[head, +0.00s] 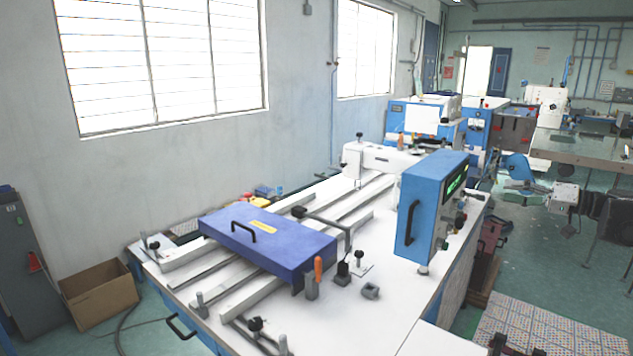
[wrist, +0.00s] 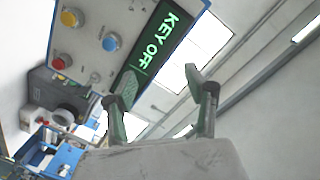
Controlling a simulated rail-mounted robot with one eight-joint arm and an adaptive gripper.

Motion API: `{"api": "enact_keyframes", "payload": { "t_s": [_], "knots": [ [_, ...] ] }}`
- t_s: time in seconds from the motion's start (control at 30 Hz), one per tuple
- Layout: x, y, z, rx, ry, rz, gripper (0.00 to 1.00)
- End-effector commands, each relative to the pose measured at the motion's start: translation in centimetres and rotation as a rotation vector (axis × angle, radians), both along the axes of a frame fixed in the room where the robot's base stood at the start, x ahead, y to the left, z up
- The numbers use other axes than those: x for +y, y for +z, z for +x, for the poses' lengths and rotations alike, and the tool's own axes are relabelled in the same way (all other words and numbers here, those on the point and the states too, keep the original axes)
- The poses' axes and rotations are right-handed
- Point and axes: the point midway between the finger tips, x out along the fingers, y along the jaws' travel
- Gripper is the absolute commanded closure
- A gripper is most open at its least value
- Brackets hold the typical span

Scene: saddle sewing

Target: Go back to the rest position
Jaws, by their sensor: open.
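In the wrist view my gripper (wrist: 160,78) is open, its two fingers spread with nothing between them. Behind and to the left of the fingers is a control panel (wrist: 88,62) with a green lit display (wrist: 150,45) that reads KEY OFF. The panel has a yellow knob, a blue knob and a red knob. The fingers overlap the panel's edge in the picture; I see no clear contact. In the head view the panel belongs to a blue box (head: 428,205) on the white machine table, and its display (head: 457,181) glows green. The fingertips are not clear in the head view.
The white machine table (head: 393,290) carries rails, clamps and a blue-purple cover (head: 268,240) with a black handle. An orange-handled tool (head: 318,270) stands at its front. A cardboard box (head: 98,293) is on the floor at left.

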Motion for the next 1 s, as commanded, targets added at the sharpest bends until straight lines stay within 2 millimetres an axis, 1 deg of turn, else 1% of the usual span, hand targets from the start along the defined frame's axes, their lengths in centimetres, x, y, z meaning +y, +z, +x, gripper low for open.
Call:
{"api": "enact_keyframes", "payload": {
  "t_s": [0.03,0.17,0.27,0.37,0.4,0.47,0.5,0.57,0.6,0.7,0.87,1.0],
  "knots": [
    [1.1,0.1,-0.1,0.019,0.001,-0.009,0.51],
    [3.9,0.2,-0.4,0.078,0.000,-0.039,0.51],
    [6.7,0.2,-0.9,0.132,-0.002,-0.070,0.51],
    [9.9,0.0,-1.9,0.196,-0.007,-0.111,0.51],
    [11.3,-0.1,-2.4,0.223,-0.011,-0.130,0.51],
    [13.2,-0.3,-3.3,0.261,-0.017,-0.159,0.51],
    [14.5,-0.5,-3.9,0.284,-0.021,-0.180,0.51],
    [16.3,-0.8,-5.0,0.319,-0.029,-0.209,0.51],
    [17.5,-1.1,-5.7,0.340,-0.035,-0.230,0.51],
    [20.2,-1.8,-7.8,0.391,-0.052,-0.284,0.51],
    [24.0,-3.2,-11.6,0.458,-0.082,-0.374,0.51],
    [26.8,-4.8,-15.2,0.503,-0.112,-0.454,0.51]
  ]
}}
